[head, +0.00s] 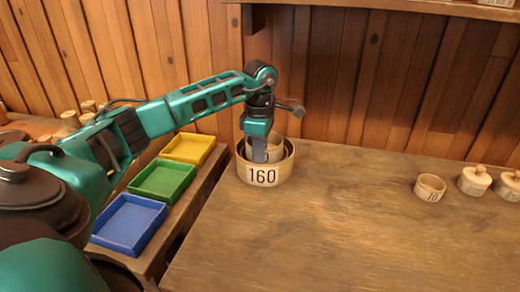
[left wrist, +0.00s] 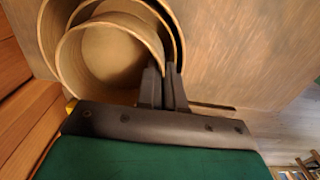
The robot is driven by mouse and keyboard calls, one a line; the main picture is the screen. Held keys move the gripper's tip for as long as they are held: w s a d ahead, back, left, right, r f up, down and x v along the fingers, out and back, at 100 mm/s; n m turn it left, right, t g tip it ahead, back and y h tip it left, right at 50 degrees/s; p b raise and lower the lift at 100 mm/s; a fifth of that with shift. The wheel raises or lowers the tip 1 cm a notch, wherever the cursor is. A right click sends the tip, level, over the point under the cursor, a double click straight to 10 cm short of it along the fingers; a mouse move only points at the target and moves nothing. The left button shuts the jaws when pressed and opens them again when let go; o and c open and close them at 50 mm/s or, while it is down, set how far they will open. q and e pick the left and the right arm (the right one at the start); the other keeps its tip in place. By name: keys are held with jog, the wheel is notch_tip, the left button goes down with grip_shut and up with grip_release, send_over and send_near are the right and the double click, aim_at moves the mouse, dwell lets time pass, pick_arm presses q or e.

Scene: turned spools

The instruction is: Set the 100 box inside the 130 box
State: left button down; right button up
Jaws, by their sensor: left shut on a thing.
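The round wooden 160 box (head: 262,176) stands upright at the table's left back. A smaller pale round box (head: 277,142), apparently the 100 box, sits within its outline, its rim above the 160 rim; its number is mostly hidden. In the left wrist view the small box (left wrist: 105,60) is open and empty. Another curved rim (left wrist: 166,22), likely the 130 box, shows between it and the outer wall. My left gripper (left wrist: 163,88) is shut on the small box's wall, one finger inside, one outside. Whether its base rests on anything is hidden. My right gripper is not in view.
Blue (head: 129,224), green (head: 163,181) and yellow (head: 188,149) trays stand left of the table. A small 70 box (head: 430,188) and lidded pots (head: 474,180) are at the right. The table's middle is clear. A plank wall stands behind.

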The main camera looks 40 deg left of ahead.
pick_arm(q)
jog(key=c, duration=0.8)
grip_release()
jog(key=shift+r, duration=0.15)
dwell(0.3)
jog(key=shift+r+p, duration=0.65)
jog(key=shift+p, duration=0.1)
jog(key=shift+r+p, duration=1.15)
jog(key=shift+r, duration=0.15)
jog(key=shift+r+p, duration=0.65)
jog(key=shift+r, duration=1.55)
